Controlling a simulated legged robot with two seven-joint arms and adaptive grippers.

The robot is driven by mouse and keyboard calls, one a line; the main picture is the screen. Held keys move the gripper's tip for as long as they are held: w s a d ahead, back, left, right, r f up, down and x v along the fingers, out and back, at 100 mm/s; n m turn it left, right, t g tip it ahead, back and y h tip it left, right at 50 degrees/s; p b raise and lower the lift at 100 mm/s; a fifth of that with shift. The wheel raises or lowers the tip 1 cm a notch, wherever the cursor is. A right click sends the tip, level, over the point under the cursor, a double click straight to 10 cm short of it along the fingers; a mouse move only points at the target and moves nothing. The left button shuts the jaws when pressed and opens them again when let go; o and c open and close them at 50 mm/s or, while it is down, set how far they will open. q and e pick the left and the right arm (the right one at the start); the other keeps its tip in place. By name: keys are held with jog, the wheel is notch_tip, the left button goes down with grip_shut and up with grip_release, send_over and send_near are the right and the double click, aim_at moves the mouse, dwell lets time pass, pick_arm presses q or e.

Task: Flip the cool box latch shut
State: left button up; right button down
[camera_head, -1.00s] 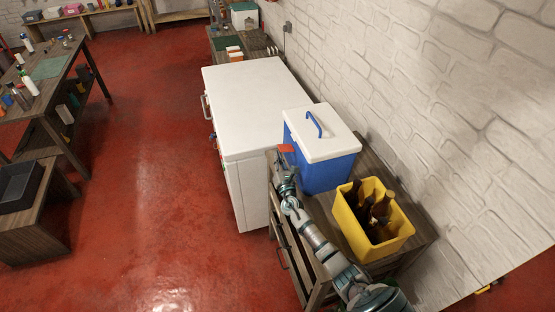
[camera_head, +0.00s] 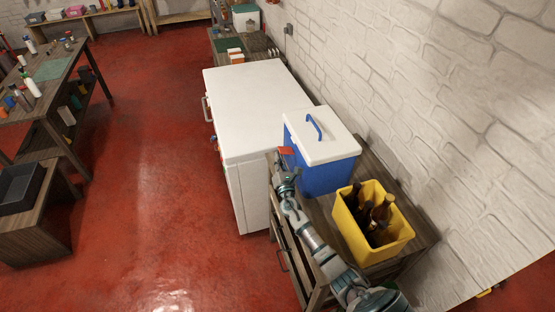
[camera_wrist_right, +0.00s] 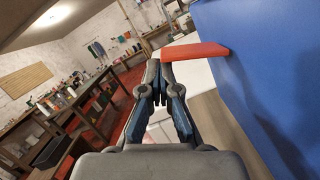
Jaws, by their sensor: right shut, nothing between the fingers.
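The cool box (camera_head: 325,172) is blue with a white lid (camera_head: 322,139) and a blue carry handle. The lid looks closed. Its red latch (camera_head: 286,151) is on the side facing my right arm. In the right wrist view the latch (camera_wrist_right: 197,51) sticks out from the blue wall (camera_wrist_right: 265,75) as a flat red flap. My right gripper (camera_head: 277,160) is shut and empty beside the cool box. In the right wrist view its fingertips (camera_wrist_right: 159,64) are close to the latch's outer end; I cannot tell whether they touch. My left gripper is not in view.
The cool box stands on a wooden cabinet with a yellow crate (camera_head: 383,250) of brown bottles near it. A white chest freezer (camera_head: 250,100) stands just behind. A brick wall (camera_head: 440,120) closes the right side. Red floor (camera_head: 150,190) is clear to the left.

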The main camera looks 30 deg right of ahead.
aim_at(282, 153)
jog(key=shift+d+r+m+h, duration=0.3)
jog(key=shift+d+m, duration=0.2)
jog(key=shift+m, duration=0.3)
jog(key=shift+d+r+p, duration=0.25)
jog(key=shift+r+p, duration=0.15)
jog(key=shift+r, duration=0.65)
jog(key=shift+s+d+r+p, duration=0.15)
jog(key=shift+r+p, duration=0.25)
jog(key=shift+r, duration=0.2)
jog(key=shift+d+r, duration=0.1)
jog(key=shift+r, duration=0.1)
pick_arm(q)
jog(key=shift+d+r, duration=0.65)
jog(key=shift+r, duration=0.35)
pick_arm(e)
jog(key=shift+d+r, duration=0.1)
jog(key=shift+d, duration=0.25)
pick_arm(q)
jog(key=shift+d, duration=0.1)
pick_arm(e)
jog(key=shift+s, duration=0.1)
